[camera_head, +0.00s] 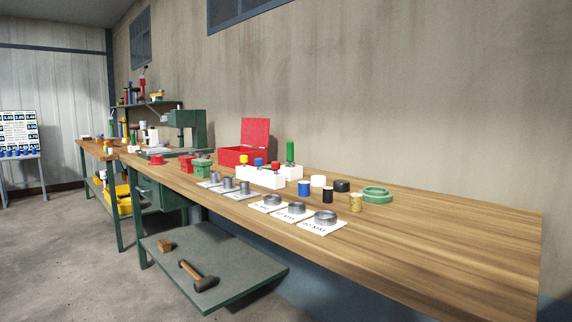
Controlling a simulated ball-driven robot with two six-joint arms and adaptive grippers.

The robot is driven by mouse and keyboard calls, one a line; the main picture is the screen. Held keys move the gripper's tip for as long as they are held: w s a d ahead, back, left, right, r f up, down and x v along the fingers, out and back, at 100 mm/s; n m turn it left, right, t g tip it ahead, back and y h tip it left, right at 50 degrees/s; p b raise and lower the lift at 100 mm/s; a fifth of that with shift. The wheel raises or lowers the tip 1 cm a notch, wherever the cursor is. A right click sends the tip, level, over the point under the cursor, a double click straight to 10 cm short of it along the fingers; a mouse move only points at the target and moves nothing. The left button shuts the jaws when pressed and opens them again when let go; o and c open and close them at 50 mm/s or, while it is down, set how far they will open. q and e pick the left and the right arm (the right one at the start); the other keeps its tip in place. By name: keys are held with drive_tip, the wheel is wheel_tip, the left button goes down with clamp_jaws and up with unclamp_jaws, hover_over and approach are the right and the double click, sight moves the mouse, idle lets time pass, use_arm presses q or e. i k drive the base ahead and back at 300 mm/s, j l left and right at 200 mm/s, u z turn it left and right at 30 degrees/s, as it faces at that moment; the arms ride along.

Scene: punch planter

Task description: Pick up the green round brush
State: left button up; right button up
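A green upright cylinder (290,152) stands at the back of the workbench, in or just behind a white block (259,176). It may be the green round brush, but it is too small to show bristles. Neither of my grippers is in view.
The wooden workbench (440,232) has clear room at its right end. Metal cylinders, rings on white cards (320,228) and small jars line its front and middle. An open red box (243,155) stands behind. A hammer (199,275) lies on the lower shelf (235,266).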

sight(290, 163)
drive_tip(key=j+z, duration=0.1)
drive_tip(key=z, duration=0.35)
drive_tip(key=i+j+z, duration=0.1)
drive_tip(key=z, duration=0.35)
drive_tip(key=j+z, duration=0.25)
drive_tip(key=z, duration=0.2)
drive_tip(key=j+z, duration=0.2)
drive_tip(key=j, duration=0.25)
drive_tip(key=k+j+z, duration=0.15)
drive_tip(key=j, duration=0.3)
drive_tip(key=j+z, duration=0.2)
drive_tip(key=j, duration=0.25)
drive_tip(key=k+j+z, duration=0.2)
drive_tip(key=j, duration=0.25)
drive_tip(key=k+j+z, duration=0.15)
drive_tip(key=j, duration=0.25)
drive_tip(key=k+j+z, duration=0.2)
drive_tip(key=j, duration=0.2)
drive_tip(key=i, duration=0.1)
